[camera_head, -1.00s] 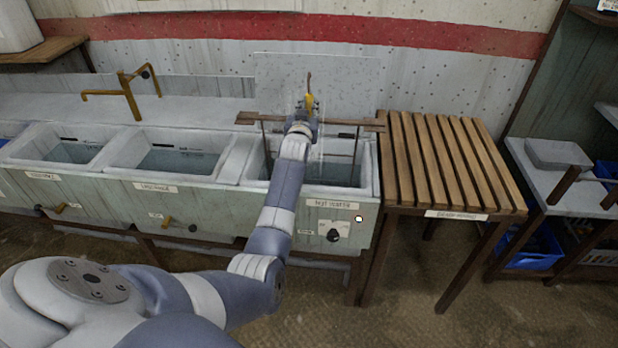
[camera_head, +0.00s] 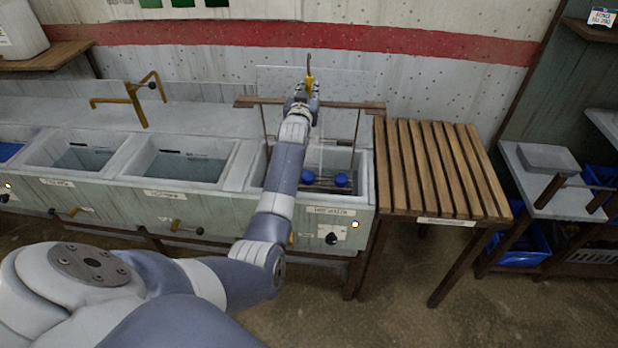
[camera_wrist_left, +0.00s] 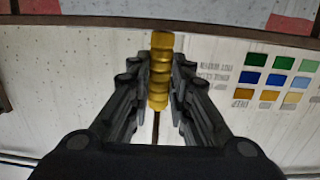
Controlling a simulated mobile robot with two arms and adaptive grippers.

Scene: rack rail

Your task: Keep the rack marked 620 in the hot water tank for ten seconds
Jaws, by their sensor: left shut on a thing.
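My left gripper (camera_head: 301,105) is shut on the ribbed yellow handle (camera_wrist_left: 159,72) of a hanging rack, whose long brown crossbar (camera_head: 352,105) spans above the right-hand tank. Thin rods run down from the bar into the tank, with blue-capped items (camera_head: 341,180) low between them. This hot water tank (camera_head: 368,188) has a front label, a black knob and a small light. My right gripper is not in view.
Two more basins (camera_head: 180,165) with water stand to the left, with a brass tap (camera_head: 133,97) behind. A slatted wooden stand (camera_head: 440,170) is just right of the hot tank. A grey shelf (camera_head: 540,185) with a tray is farther right.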

